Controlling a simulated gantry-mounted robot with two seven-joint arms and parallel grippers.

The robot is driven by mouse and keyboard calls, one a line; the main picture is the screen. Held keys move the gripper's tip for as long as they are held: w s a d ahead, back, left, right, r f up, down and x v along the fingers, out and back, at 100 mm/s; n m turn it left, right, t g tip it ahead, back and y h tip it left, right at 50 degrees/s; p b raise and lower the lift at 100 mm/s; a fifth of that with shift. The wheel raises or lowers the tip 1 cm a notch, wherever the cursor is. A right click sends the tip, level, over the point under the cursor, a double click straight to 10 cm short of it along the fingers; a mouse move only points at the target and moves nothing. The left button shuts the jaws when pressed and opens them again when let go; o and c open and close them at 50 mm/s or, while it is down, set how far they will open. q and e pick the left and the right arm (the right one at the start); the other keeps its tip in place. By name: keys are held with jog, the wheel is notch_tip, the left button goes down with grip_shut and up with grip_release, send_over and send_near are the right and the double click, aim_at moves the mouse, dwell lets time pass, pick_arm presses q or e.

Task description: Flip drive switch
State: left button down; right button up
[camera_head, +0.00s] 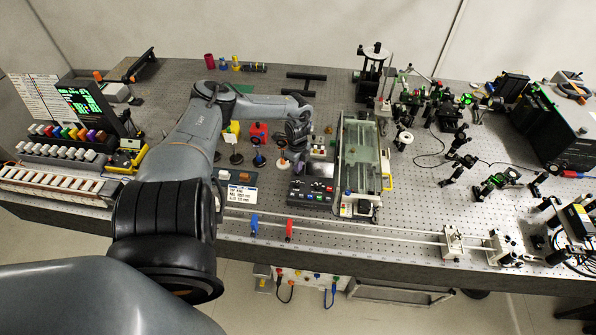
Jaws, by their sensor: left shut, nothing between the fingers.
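My left arm comes in from the lower left and bends over the bench. Its gripper (298,142) points down above the middle of the bench, just behind a dark control box (312,186) with coloured buttons and a small screen. The fingers are small and dark here, shut with nothing held. They appear apart from the box. A smaller grey box (237,176) with a white and an orange control sits left of it, above a white label card (242,195). I cannot tell which control is the drive switch. My right gripper is out of view.
A glass-topped rail unit (361,160) stands right of the control box. Knobbed posts (283,162) stand on its left. Optics mounts (462,160) crowd the right side, with a black instrument (562,132) beyond. A rail with blue and red sliders (289,229) runs along the front.

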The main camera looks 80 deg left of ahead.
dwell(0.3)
pick_arm(q)
jog(key=shift+f+b, duration=0.8)
jog(key=shift+f, duration=0.15)
dwell(0.3)
jog(key=shift+r, duration=0.15)
jog(key=shift+r+p, duration=0.4)
jog(key=shift+p, duration=0.15)
notch_tip(320, 180, up, 6)
jog(key=p, duration=0.6)
